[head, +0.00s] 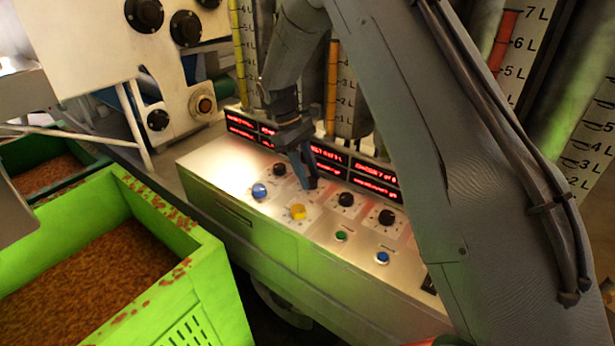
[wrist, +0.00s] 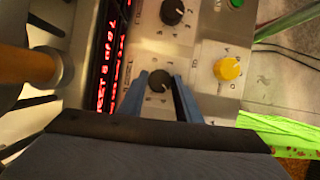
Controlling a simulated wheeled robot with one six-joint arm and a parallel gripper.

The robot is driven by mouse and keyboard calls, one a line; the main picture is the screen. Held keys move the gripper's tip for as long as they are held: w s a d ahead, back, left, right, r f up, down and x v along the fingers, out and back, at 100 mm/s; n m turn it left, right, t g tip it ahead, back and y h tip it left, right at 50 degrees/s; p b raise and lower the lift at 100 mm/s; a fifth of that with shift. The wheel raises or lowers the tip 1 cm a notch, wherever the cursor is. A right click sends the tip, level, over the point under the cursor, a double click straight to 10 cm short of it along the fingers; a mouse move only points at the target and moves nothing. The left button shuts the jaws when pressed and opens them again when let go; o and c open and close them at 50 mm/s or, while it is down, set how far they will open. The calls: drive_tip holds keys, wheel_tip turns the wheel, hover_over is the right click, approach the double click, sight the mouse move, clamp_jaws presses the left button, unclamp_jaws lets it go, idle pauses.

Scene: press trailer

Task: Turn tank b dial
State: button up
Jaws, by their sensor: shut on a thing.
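A row of black dials runs along the back of the metal control panel (head: 210,165). My gripper (head: 304,182) reaches down to the second dial from the left, which it mostly hides in the head view. In the wrist view, its two blue fingers stand on either side of this black dial (wrist: 160,80) and are shut on it. The lettering is too small to tell which tank it serves. A black dial (head: 279,170) is to its left, and two more black dials (head: 346,199) (head: 386,217) are to its right.
A yellow knob (head: 298,212) sits in front of the held dial. A blue button (head: 260,191), a green button (head: 341,236) and another blue button (head: 383,258) line the front. Red displays (head: 328,155) stand behind. A green crate (head: 215,285) is at the left.

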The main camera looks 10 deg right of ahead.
drive_tip(key=m, duration=0.2)
drive_tip(key=m+g+y, duration=0.1)
drive_tip(key=m, duration=0.1)
drive_tip(key=shift+w+d+m+b, duration=0.1)
drive_tip(key=shift+d+m+b, duration=0.05)
drive_tip(key=shift+m+b, duration=0.2)
idle(0.4)
drive_tip(key=o, duration=1)
drive_tip(key=shift+r, duration=0.1)
drive_tip(key=shift+b+v, duration=1.2)
drive_tip(key=shift+v, duration=2.6)
